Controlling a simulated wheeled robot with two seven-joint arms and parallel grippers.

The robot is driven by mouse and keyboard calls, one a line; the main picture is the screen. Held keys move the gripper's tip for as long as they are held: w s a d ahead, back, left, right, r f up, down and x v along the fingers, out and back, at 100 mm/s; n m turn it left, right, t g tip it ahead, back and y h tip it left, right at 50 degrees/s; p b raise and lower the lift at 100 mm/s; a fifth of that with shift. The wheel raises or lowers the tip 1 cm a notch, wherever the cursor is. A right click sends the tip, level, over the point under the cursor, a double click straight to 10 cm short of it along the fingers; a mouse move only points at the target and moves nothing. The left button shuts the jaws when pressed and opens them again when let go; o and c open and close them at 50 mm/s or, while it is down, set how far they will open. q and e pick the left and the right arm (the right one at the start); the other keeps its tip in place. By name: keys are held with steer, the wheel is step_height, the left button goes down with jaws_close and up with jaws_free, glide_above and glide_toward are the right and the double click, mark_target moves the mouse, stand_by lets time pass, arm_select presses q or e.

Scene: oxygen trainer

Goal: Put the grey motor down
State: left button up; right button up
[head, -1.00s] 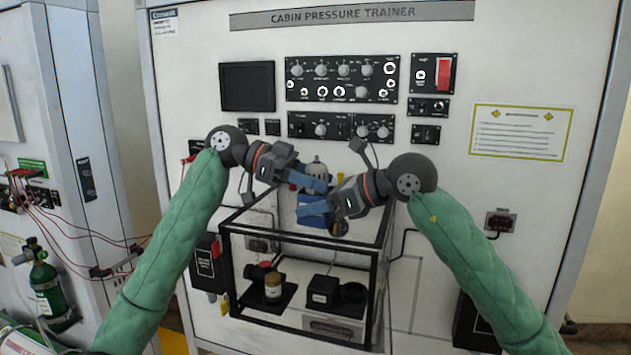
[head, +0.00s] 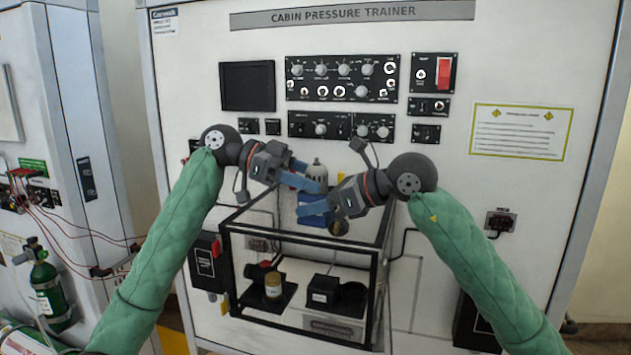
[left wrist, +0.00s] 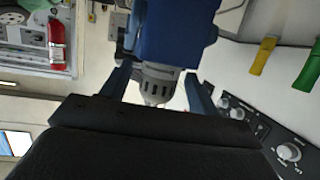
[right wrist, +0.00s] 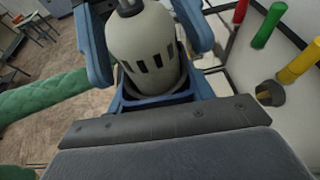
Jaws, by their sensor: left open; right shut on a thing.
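The grey motor (right wrist: 147,45) is a pale rounded cylinder with dark slots. In the right wrist view it sits between the blue fingers of my right gripper (right wrist: 147,30), which is shut on it. In the head view the motor (head: 318,171) shows its pale top above the black-framed stand, partly hidden by the grippers. My right gripper (head: 318,212) is lower. My left gripper (head: 307,177) is open beside the motor. In the left wrist view the motor (left wrist: 157,82) shows between the left fingers (left wrist: 155,88), which look apart from it.
The black-framed stand (head: 300,238) is below the grippers, with a small jar (head: 273,286) and a black box (head: 323,289) inside. The trainer panel (head: 343,79) is behind. Red, green (right wrist: 267,25) and yellow (right wrist: 300,62) pegs stick out near the right gripper.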

arm_select(q)
steer(key=v, duration=1)
steer(key=shift+a+r, duration=0.15)
steer(key=shift+a, duration=0.2)
steer(key=shift+w, duration=0.1)
arm_select(e)
steer(key=o, duration=1.1)
steer(key=shift+c, duration=0.2)
